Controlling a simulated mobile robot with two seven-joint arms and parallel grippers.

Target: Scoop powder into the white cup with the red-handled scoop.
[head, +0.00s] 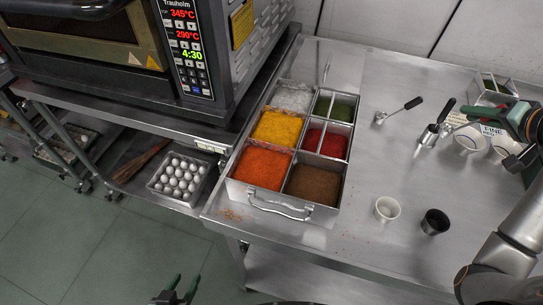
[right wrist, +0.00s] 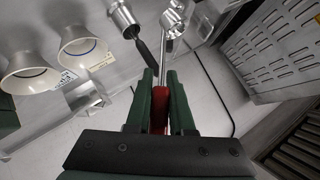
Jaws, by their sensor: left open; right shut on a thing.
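My right gripper (right wrist: 161,80) is shut on the red handle (right wrist: 160,108) of a metal scoop, whose shiny head (right wrist: 173,16) is beyond the fingertips in the right wrist view. In the head view this gripper (head: 516,113) is at the right edge, and the scoop there is mostly hidden. The white cup (head: 387,209) stands upright near the table's front, its inside pale. A metal tray (head: 322,215) holds compartments of white, yellow, orange, green, red and brown powder. My left gripper (head: 178,289) is open and empty at the bottom, away from the table.
A black cup (head: 434,222) stands right of the white cup. White funnel-like vessels (head: 470,139) and a small metal container (head: 489,91) are near my right gripper. An oven (head: 228,60) stands at left.

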